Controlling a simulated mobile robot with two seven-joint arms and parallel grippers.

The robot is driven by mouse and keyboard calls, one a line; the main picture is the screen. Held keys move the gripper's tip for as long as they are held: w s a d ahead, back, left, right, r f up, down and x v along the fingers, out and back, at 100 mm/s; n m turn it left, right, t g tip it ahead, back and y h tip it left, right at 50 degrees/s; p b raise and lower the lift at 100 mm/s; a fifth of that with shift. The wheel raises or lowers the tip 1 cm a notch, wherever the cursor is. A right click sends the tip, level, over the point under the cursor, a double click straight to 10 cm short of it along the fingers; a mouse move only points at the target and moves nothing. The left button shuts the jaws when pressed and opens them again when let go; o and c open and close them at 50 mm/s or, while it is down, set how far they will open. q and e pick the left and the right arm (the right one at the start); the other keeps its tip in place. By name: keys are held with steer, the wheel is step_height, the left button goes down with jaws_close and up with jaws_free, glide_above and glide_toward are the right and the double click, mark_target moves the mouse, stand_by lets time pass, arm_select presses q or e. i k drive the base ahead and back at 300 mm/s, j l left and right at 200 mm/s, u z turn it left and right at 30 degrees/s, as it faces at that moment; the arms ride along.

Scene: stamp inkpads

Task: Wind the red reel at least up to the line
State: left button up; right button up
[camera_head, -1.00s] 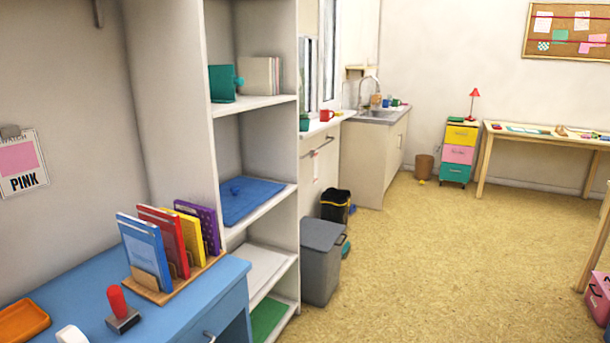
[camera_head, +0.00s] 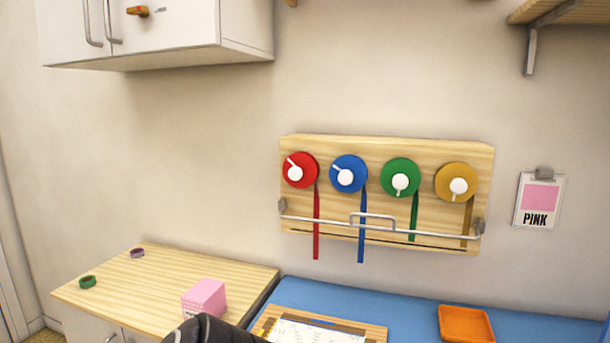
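The red reel (camera_head: 300,170) is the leftmost of several reels on a wooden wall board (camera_head: 430,155). A thin dark line (camera_head: 380,239) runs across the lower part of the board; the red strap's end is below this line. A dark rounded part, probably of my arm, shows at the bottom edge. No gripper fingers are visible.
Blue (camera_head: 348,173), green (camera_head: 400,177) and yellow (camera_head: 456,181) reels sit to the right. A metal bar (camera_head: 335,222) crosses before the straps. Below are a blue desk (camera_head: 400,297), an orange tray (camera_head: 466,324) and a wooden counter (camera_head: 150,290) with a pink box (camera_head: 205,298). A cabinet (camera_head: 170,35) hangs upper left.

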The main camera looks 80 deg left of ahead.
mark_target(300, 170)
steer(key=u, duration=0.5)
steer(key=j+u, duration=0.1)
steer(key=u, duration=0.85)
steer(key=i+u, duration=0.1)
steer(key=u, duration=0.85)
steer(key=i+l+z, duration=0.1)
steer(key=z, duration=0.25)
